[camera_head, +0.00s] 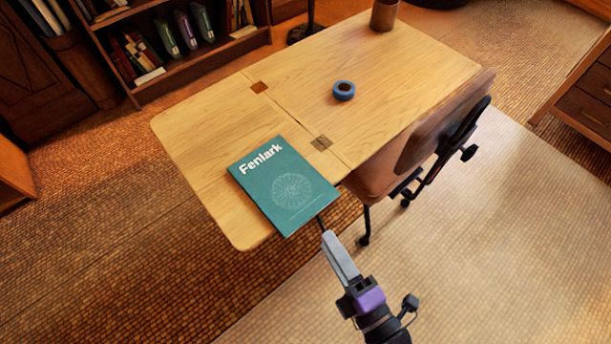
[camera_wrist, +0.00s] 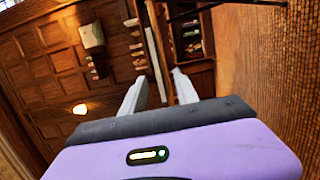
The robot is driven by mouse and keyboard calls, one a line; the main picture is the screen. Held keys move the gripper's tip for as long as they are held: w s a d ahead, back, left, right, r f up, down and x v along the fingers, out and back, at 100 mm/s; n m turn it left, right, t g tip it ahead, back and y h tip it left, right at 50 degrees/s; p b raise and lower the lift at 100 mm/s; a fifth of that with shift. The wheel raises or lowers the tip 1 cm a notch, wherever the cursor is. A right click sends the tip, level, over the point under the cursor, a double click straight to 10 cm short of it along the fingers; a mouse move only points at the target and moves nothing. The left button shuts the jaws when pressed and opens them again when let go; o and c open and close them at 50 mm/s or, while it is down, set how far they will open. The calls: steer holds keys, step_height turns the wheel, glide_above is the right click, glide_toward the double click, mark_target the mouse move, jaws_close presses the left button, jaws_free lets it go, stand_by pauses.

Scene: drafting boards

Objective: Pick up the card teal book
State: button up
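The teal book (camera_head: 284,186), titled "Fenlark" with a pale round design, lies flat on the wooden table (camera_head: 200,133). Its lower edge reaches slightly past the table's near edge. My gripper (camera_head: 325,232) is just off that edge, pointing at the book's lower right side. In the wrist view my gripper (camera_wrist: 159,84) is open, its two pale fingers apart. A thin strip seen edge-on runs up between them; I cannot tell how much of it is book and how much table. No grip on the book shows.
A blue tape roll (camera_head: 344,90) and a brown cup (camera_head: 384,15) stand farther back on the table. A brown chair (camera_head: 420,140) is against the table's right side, close to my arm. A bookcase (camera_head: 190,62) stands behind. The floor left of the table is clear.

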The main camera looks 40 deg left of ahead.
mark_target(315, 215)
steer(key=x, duration=0.5)
steer(key=b+x, duration=0.1)
steer(key=x, duration=0.1)
steer(key=shift+w+a+r, duration=0.1)
steer(key=shift+w+r, duration=0.15)
jaws_close()
stand_by(1.1)
